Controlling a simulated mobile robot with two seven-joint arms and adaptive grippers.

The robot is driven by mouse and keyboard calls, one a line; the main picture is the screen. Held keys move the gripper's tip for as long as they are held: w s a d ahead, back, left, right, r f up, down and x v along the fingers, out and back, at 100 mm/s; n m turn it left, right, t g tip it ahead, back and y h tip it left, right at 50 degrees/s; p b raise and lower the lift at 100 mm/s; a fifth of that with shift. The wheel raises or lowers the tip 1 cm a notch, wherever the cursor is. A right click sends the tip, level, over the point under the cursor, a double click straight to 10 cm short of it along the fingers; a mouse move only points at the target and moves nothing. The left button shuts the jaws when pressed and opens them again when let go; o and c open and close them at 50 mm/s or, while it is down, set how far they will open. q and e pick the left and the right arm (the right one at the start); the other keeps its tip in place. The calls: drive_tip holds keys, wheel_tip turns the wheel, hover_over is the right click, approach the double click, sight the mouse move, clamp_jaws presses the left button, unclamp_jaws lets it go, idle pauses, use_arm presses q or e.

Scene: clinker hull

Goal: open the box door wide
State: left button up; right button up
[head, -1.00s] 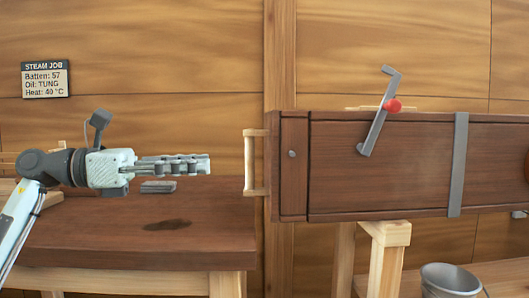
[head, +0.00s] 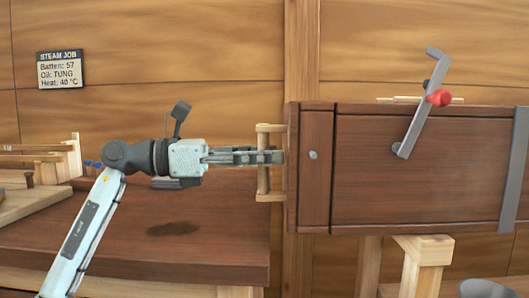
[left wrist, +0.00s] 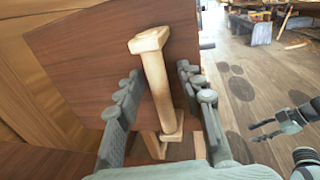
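The long brown steam box (head: 375,185) stands on the right in the head view, its end door (head: 291,190) seen edge-on at the left end and looking closed. The door face (left wrist: 75,60) fills much of the left wrist view. A pale wooden bar handle (head: 263,187) stands out from the door; it runs upright between my fingers in the wrist view (left wrist: 156,85). My left gripper (head: 280,157) is at the handle, open, one finger on each side with gaps. My right gripper (left wrist: 256,131) shows at the right of the wrist view, fingers apart and empty, away from the door.
A pale trestle (head: 423,250) supports the box. A dark workbench (head: 130,240) lies below my left arm. Open floor (left wrist: 240,65) lies right in the wrist view.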

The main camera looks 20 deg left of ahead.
use_arm(q)
drive_tip(key=shift+w+d, duration=0.1)
clamp_jaws()
idle(0.5)
